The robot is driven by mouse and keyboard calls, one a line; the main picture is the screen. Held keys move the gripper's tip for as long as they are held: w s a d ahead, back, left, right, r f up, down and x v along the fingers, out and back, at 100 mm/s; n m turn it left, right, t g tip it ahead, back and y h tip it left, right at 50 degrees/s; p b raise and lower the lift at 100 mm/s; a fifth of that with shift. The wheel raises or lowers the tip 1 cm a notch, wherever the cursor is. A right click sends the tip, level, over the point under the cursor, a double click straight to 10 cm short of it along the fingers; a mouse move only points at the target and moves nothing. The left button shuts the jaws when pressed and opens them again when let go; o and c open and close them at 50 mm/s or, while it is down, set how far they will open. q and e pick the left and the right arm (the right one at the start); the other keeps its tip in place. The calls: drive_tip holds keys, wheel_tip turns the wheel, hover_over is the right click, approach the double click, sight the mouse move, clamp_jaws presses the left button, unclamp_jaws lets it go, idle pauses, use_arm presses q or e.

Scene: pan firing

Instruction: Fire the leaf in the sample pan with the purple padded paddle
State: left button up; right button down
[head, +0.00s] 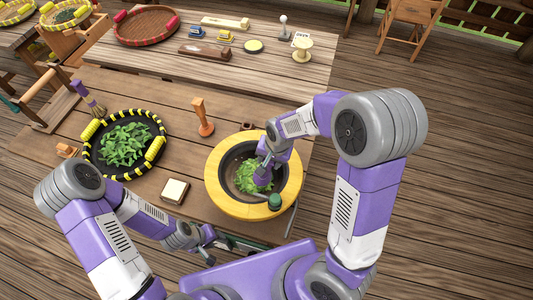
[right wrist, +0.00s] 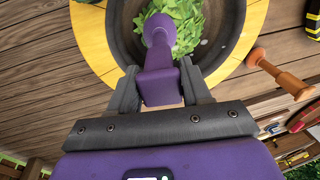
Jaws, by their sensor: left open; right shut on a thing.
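The sample pan (head: 292,178) is a dark round bowl set in a yellow ring (head: 222,199) at the table's front right. Green leaf (head: 246,178) lies in it, and the leaf also shows in the right wrist view (right wrist: 184,22). My right gripper (right wrist: 160,88) is shut on the handle of the purple padded paddle (right wrist: 159,50). The paddle's purple head is down in the pan, over or against the leaf; exact contact is hidden. My left gripper (head: 208,250) is open and empty, low at the table's front edge, left of the pan.
A black tray with yellow wraps (head: 88,157) holds more leaf (head: 123,145) at the left. An orange wooden tool (head: 202,118) stands behind the pan. A dark green knob (head: 274,201) sits at the pan's front right.

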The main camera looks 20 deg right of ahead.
drive_tip(key=shift+s+a+r, duration=0.15)
drive_tip(key=shift+s+a, duration=0.2)
drive_tip(key=shift+a, duration=0.4)
drive_tip(key=p+v, duration=0.3)
drive_tip(key=w+p+v, duration=0.1)
drive_tip(key=p+v, duration=0.2)
drive_tip(key=v, duration=0.1)
drive_tip(key=a+p+v, duration=0.1)
drive_tip(key=p+v, duration=0.2)
drive_tip(key=p, duration=0.1)
drive_tip(key=shift+w+a+r, duration=0.1)
drive_tip(key=shift+w+r, duration=0.25)
drive_tip(key=shift+r, duration=0.05)
drive_tip(key=shift+f, duration=0.1)
